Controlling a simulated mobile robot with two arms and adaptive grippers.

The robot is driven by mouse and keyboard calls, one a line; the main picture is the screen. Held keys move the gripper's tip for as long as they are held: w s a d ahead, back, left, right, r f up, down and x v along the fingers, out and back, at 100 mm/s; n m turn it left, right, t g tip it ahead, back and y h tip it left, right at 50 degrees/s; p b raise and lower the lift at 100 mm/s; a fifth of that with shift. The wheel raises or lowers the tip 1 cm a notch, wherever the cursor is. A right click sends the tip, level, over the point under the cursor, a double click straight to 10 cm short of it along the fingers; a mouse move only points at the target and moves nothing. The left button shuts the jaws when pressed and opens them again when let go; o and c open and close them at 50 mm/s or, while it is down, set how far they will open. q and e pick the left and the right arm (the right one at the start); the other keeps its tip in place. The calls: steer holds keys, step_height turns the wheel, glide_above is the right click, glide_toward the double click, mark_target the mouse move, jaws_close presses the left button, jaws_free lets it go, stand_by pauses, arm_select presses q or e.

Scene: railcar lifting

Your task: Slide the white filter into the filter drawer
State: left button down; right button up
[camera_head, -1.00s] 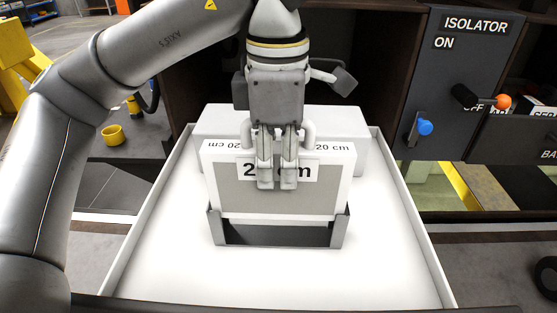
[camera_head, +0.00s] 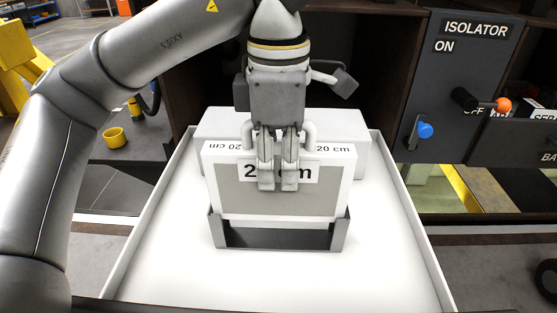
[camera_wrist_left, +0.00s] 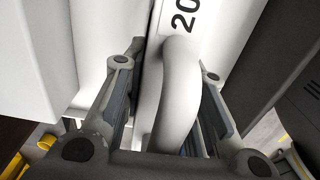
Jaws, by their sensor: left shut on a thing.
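The white filter (camera_head: 235,199) has a grey front panel and "20 cm" labels. It stands upright over a dark grey holder frame (camera_head: 338,236) in the white tray-like drawer (camera_head: 421,250). My left gripper (camera_head: 278,184) points down at the filter's top and is shut on its handle, covering part of the front label. In the left wrist view the white curved handle (camera_wrist_left: 178,95) lies between the two fingers. The frame's dark opening shows below the filter's lower edge. Whether the filter touches the frame's bottom is hidden. My right gripper is not in view.
A white block (camera_head: 210,120) stands close behind the filter in the drawer. A yellow cup (camera_head: 114,137) is at the left. The drawer's front floor is clear.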

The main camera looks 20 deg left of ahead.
mark_target(278, 189)
arm_select(q)
steer(key=shift+f+b, duration=1.9)
steer(key=shift+f, duration=0.35)
stand_by(0.3)
steer(key=shift+f, duration=0.1)
